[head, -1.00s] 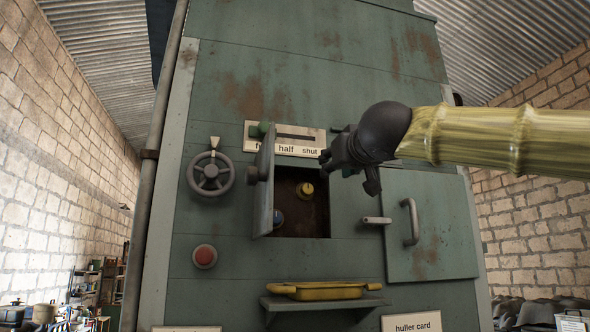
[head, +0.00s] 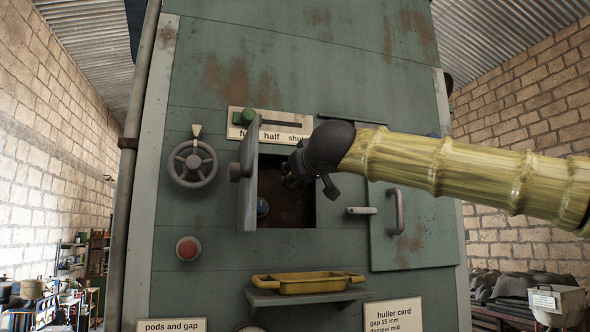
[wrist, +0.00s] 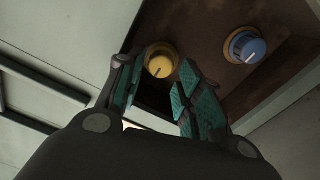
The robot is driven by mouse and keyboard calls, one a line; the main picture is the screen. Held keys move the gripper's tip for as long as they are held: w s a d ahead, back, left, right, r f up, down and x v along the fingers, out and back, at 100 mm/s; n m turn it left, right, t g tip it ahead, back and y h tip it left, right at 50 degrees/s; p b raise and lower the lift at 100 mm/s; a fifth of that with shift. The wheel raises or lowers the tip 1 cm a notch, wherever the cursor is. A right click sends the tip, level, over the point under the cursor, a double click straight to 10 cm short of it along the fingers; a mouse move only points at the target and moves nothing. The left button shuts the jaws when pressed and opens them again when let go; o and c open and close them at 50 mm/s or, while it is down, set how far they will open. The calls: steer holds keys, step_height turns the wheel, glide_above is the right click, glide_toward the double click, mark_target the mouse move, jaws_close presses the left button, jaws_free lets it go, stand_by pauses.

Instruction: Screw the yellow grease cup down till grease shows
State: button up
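The yellow grease cup (wrist: 161,62) sits inside the open recess, with a dark pointer line on its face. In the wrist view it shows beyond and between the green-padded fingers of my gripper (wrist: 155,88). The fingers are spread apart, and I cannot tell whether they touch the cup. In the head view my gripper (head: 290,176) is at the right side of the recess opening and hides the yellow cup. No grease is visible.
The recess door (head: 248,182) stands open on the left. A grey latch handle (head: 361,210) and a closed panel with a handle (head: 398,211) are on the right. A yellow tray (head: 308,284) rests on a shelf below. A handwheel (head: 192,163) and red button (head: 188,248) are left.

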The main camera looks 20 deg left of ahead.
steer(key=shift+p+x, duration=0.3)
steer(key=shift+x, duration=0.85)
steer(key=c, duration=0.7)
steer(key=shift+c, duration=0.2)
